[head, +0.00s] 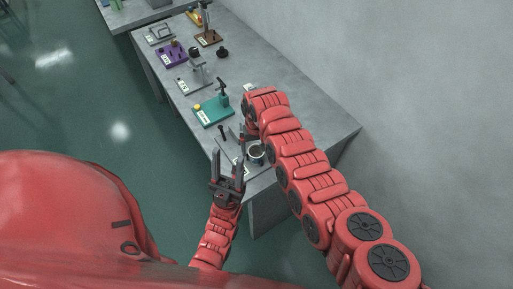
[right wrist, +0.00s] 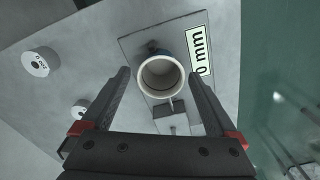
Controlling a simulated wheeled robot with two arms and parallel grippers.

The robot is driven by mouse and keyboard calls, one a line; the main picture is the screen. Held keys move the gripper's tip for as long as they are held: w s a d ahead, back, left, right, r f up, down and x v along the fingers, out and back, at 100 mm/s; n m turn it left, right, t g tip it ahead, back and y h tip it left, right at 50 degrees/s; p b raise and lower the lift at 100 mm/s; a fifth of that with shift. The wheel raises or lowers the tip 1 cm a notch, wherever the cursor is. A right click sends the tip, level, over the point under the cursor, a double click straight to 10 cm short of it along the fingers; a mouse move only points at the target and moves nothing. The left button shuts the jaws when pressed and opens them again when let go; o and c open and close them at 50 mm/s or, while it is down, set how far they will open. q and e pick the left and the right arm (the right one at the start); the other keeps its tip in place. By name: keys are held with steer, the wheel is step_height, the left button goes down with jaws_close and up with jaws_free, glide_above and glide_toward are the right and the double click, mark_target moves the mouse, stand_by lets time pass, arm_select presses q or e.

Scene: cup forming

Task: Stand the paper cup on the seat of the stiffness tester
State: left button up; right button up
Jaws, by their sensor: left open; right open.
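The white paper cup (head: 257,153) stands near the front end of the grey bench, and I look down into its open mouth in the right wrist view (right wrist: 162,92). There it appears over a grey plate (right wrist: 130,46) with a label ending in "0 mm". My right gripper (right wrist: 159,75) is open, its fingers on either side of the cup with visible gaps; contact is not seen. My left gripper (head: 228,168) is open and empty, left of the cup by the bench edge. I cannot tell for certain whether this labelled plate belongs to the stiffness tester.
Round metal weights (right wrist: 40,62) lie left of the plate. Along the bench stand a teal stand (head: 211,112), a grey device (head: 193,82), a purple block (head: 171,55) and a brown stand (head: 208,38). A wall runs along the right. My right arm covers part of the bench.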

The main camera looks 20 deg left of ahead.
steer(key=shift+r, duration=0.35)
step_height(320, 180, up, 12)
steer(key=b, duration=0.2)
steer(key=shift+f, duration=0.25)
